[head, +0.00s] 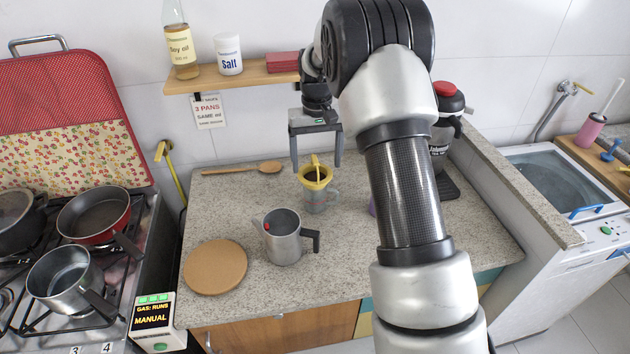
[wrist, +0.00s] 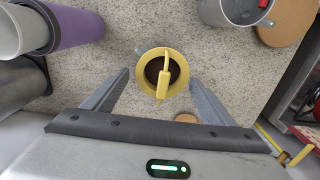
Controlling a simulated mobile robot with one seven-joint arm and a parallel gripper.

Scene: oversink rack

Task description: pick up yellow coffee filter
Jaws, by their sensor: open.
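The yellow coffee filter (head: 314,178) sits on top of a clear glass mug (head: 319,202) on the granite counter. It has a yellow handle sticking up, and dark coffee shows inside it. In the wrist view the filter (wrist: 147,64) lies beyond and between my fingertips, with its handle pointing toward me. My gripper (head: 315,162) is open, with its fingers pointing down above and around the filter's sides in the head view. The gripper also shows in the wrist view (wrist: 160,76), with nothing held. I cannot tell whether a finger touches the filter.
A grey metal pitcher (head: 284,238) and a round cork mat (head: 215,267) stand in front. A wooden spoon (head: 243,169) lies behind left. A purple cup (wrist: 75,28) is near the filter, mostly hidden by my arm in the head view. A shelf (head: 235,77) overhangs the back.

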